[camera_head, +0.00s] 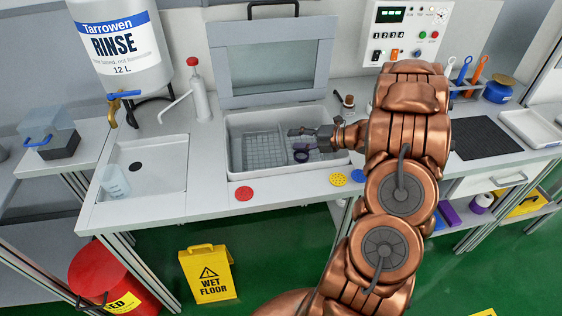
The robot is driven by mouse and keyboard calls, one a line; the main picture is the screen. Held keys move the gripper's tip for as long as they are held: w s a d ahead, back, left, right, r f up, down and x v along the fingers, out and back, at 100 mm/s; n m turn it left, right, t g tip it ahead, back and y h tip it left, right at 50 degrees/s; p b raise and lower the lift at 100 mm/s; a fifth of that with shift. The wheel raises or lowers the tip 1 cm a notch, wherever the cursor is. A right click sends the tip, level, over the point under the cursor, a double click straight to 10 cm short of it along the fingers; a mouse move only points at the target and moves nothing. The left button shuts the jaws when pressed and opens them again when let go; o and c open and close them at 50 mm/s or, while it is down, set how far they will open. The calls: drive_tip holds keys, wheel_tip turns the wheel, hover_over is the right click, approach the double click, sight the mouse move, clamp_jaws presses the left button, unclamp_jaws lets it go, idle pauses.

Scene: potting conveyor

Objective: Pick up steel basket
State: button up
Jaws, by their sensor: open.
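The steel basket (262,151) is a grey wire-mesh basket inside the open grey tank (235,165) set in the bench. Its left part shows clearly; its right part is partly hidden by my gripper. My gripper (294,140) is open and points left over the tank, at the right side of the basket. It appears empty; I cannot tell whether it touches the basket. A small dark ring-shaped item (301,156) shows just below the fingers in the tank.
The tank's hinged lid (270,60) stands raised behind it. A sink (150,165) with a beaker (115,181) lies left. A red disc (244,193) and a yellow disc (338,179) lie on the front edge. A wet-floor sign (207,275) stands below.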

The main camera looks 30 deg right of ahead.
sight(282, 138)
drive_tip(key=shift+p+x, duration=1.1)
drive_tip(key=shift+x, duration=1.65)
drive_tip(key=shift+r, duration=0.15)
clamp_jaws()
